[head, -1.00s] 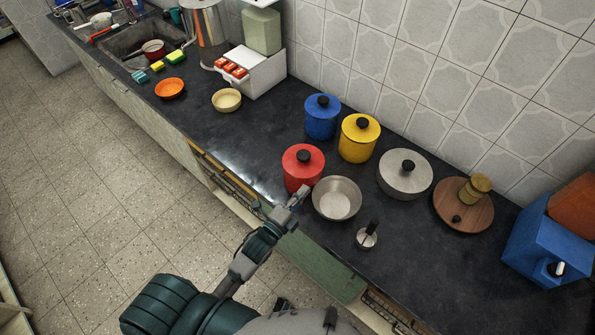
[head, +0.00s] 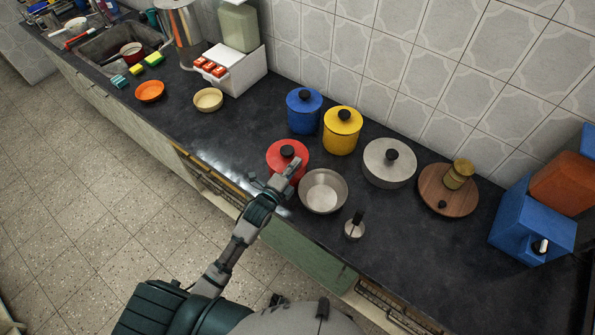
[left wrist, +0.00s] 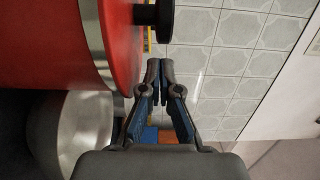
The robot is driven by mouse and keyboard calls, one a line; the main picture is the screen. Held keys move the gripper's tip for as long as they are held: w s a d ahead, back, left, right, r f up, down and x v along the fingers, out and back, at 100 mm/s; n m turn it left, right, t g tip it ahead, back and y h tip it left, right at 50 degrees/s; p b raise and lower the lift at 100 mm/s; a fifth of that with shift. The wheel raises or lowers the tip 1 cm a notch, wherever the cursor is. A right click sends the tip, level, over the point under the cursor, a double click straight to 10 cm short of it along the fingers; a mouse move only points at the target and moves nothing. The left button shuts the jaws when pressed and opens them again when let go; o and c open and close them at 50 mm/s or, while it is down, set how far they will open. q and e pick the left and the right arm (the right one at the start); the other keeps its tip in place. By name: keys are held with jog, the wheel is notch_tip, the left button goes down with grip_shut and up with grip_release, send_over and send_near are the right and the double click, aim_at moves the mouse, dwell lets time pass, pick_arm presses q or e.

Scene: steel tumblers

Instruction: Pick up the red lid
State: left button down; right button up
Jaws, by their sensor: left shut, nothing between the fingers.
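The red lid (head: 279,149) with its black knob (head: 287,151) sits on the red pot at the counter's front edge. In the left wrist view the lid (left wrist: 122,45) and knob (left wrist: 153,15) are close by at the upper left, and a bright metal band shows between lid and pot body (left wrist: 40,40). My left gripper (head: 293,168) is shut and empty, in front of the pot and partly covering it. In the left wrist view its fingertips (left wrist: 157,68) are together, just short of the knob and apart from it. My right gripper is not in view.
A steel bowl (head: 323,192) stands close right of the red pot. Blue (head: 304,112) and yellow (head: 342,131) lidded pots stand behind it. A grey lidded pot (head: 389,165), small knobbed item (head: 354,229) and wooden board (head: 435,195) are further right. Counter left of the pot is clear.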

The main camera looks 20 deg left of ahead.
aim_at(286, 157)
pick_arm(q)
jog(key=shift+a, duration=0.25)
jog(key=shift+w+a+f, duration=0.1)
jog(key=shift+a, duration=0.7)
jog(key=shift+w+a, duration=0.5)
jog(key=shift+a, duration=0.25)
jog(key=shift+w+a, duration=0.15)
jog(key=shift+w, duration=0.1)
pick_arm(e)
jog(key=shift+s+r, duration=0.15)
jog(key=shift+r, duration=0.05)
